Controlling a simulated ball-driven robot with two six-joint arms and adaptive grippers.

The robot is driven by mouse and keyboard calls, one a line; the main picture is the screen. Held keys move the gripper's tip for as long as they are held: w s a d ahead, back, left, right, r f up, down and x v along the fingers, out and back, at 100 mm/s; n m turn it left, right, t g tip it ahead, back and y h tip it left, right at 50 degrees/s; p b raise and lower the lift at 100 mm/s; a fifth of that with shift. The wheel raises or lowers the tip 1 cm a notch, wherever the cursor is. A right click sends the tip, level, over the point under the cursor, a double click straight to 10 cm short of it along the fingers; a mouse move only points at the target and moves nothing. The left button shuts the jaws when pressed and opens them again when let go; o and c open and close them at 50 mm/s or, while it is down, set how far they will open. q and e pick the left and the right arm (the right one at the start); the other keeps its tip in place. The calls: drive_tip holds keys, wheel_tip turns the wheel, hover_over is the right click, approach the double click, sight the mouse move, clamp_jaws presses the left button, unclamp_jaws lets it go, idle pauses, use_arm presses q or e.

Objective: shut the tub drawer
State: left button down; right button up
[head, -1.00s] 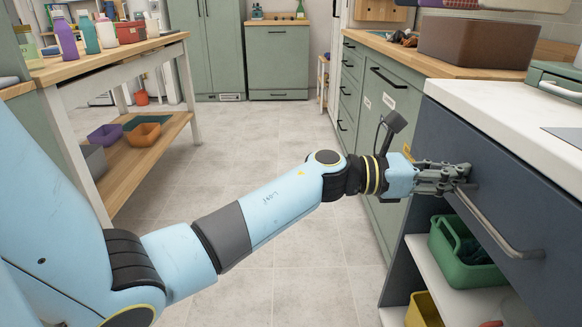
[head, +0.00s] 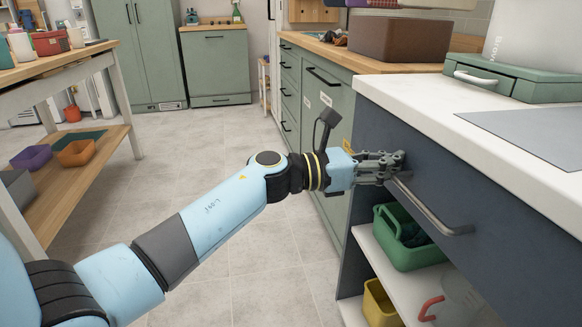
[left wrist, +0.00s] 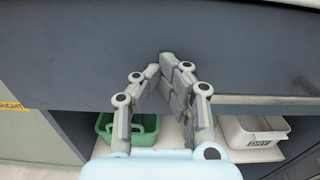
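The tub drawer (head: 440,165) has a dark blue front under a white countertop, with a long grey bar handle (head: 432,208). I see no clear gap around the front and cannot tell whether it is fully in. My left gripper (head: 400,160) is at the front, by the handle's left end. In the left wrist view, the fingertips (left wrist: 164,62) come together against or just before the blue front (left wrist: 85,55), with nothing seen between them. The handle (left wrist: 265,100) runs off to the right, its left end hidden behind a finger. My right gripper is out of view.
Below the drawer are open shelves with a green tub (head: 408,250), a yellow bin (head: 380,305) and a clear jug with a red handle (head: 455,300). A white bin (left wrist: 250,132) shows in the left wrist view. The floor (head: 265,255) to the left is clear.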

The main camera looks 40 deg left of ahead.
use_arm(q)
drive_tip(key=v, duration=1.2)
drive_tip(key=s+a+f+n+g+y+p, duration=0.1)
drive_tip(key=s+a+f+n+y, duration=0.15)
drive_tip(key=s+f+n, duration=0.65)
drive_tip(key=s+a+f+n+g+y+p, duration=0.15)
drive_tip(key=f+n+y, duration=0.4)
drive_tip(key=f, duration=0.75)
drive_tip(key=s+a+f+n+y+p, duration=0.1)
drive_tip(key=s+a+f+n+y, duration=0.15)
drive_tip(key=s+f+n, duration=0.55)
drive_tip(key=s+f+n+g, duration=0.3)
drive_tip(key=s+f+n, duration=0.2)
drive_tip(key=s, duration=0.5)
drive_tip(key=s+f+n+g+y, duration=0.1)
drive_tip(key=s+f+n+g, duration=0.3)
drive_tip(key=s+n, duration=0.5)
drive_tip(key=s+f+n+g+y, duration=0.1)
drive_tip(key=s+f+n+g, duration=0.3)
drive_tip(key=s+f+n, duration=0.3)
drive_tip(key=s+f, duration=0.1)
drive_tip(key=s, duration=0.4)
drive_tip(key=shift+d+f+p, duration=0.25)
drive_tip(key=shift+d+p, duration=0.05)
drive_tip(key=shift+p, duration=0.1)
